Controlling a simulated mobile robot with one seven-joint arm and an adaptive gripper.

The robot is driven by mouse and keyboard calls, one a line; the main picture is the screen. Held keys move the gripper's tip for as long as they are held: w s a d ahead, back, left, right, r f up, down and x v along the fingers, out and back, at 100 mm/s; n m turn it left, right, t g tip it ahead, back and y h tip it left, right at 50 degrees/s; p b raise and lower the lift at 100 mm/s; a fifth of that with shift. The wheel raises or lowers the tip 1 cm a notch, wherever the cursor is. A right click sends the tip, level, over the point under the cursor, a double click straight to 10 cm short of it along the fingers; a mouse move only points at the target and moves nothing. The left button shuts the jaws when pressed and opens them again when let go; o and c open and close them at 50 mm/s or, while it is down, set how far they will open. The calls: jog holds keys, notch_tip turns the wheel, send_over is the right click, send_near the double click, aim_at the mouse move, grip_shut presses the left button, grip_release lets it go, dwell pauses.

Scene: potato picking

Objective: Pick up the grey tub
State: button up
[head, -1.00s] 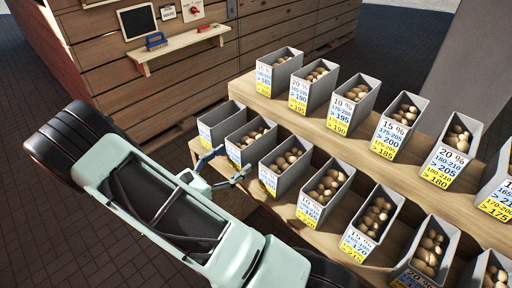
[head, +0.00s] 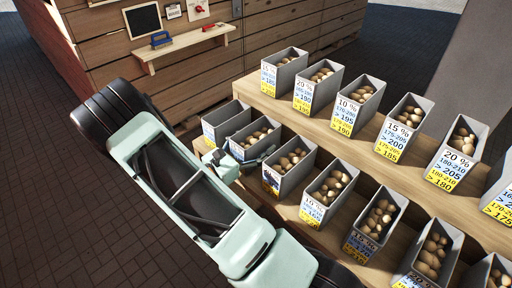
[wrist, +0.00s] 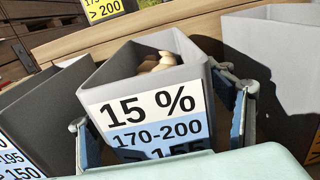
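Several grey tubs stand in two rows, so the task's words alone do not single one out. My gripper (head: 238,163) is at the second tub from the left in the lower row (head: 237,150), which holds potatoes. The wrist view shows this tub (wrist: 182,78) upright, with a "15 % 170-200" label and a few potatoes inside. My gripper (wrist: 162,125) is open, one finger beside each side wall. I cannot tell whether the fingers touch the walls. The lower label is hidden behind my gripper's body.
Close on the left stands an empty tub (head: 211,132); close on the right, a tub of potatoes (head: 282,183). The upper shelf (head: 310,122) with more tubs lies behind. A wooden wall with a small shelf (head: 190,46) is at the upper left.

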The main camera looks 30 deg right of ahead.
jog(key=c, duration=1.4)
jog(key=shift+o, duration=0.2)
jog(key=shift+r, duration=0.1)
notch_tip(320, 180, up, 10)
jog(key=p, duration=0.1)
